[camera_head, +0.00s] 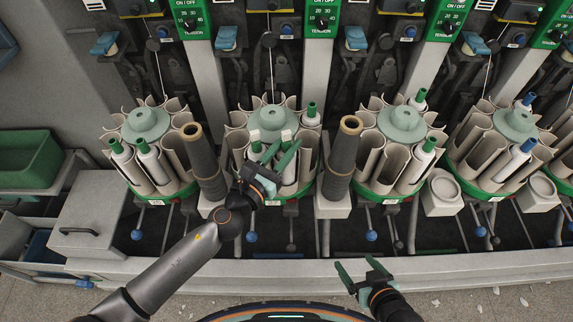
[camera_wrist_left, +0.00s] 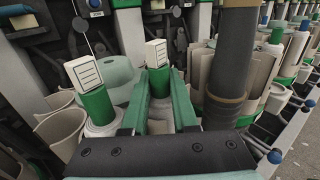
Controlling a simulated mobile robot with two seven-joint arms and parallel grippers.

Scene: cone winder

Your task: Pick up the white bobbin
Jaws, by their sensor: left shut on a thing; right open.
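My left gripper (camera_head: 278,157) reaches over the second bobbin carousel (camera_head: 273,119) from the left. In the left wrist view its two green fingers are closed on a white bobbin with a green top (camera_wrist_left: 160,82) and a white label. The bobbin is upright between the fingers, its lower part hidden by the gripper. A second green-topped white bobbin (camera_wrist_left: 97,107) with a label stands to the left of the fingers, apart from them. Another green-topped bobbin (camera_head: 311,114) stands at the carousel's right back. My right gripper (camera_head: 361,272) is open and empty in front of the machine.
Tall dark cones (camera_head: 342,160) stand on either side of this carousel; one (camera_wrist_left: 233,60) is close right of the fingers in the wrist view. Other carousels (camera_head: 401,124) with bobbins stand alongside. A green bin (camera_head: 28,160) is at far left. The floor in front is free apart from white scraps.

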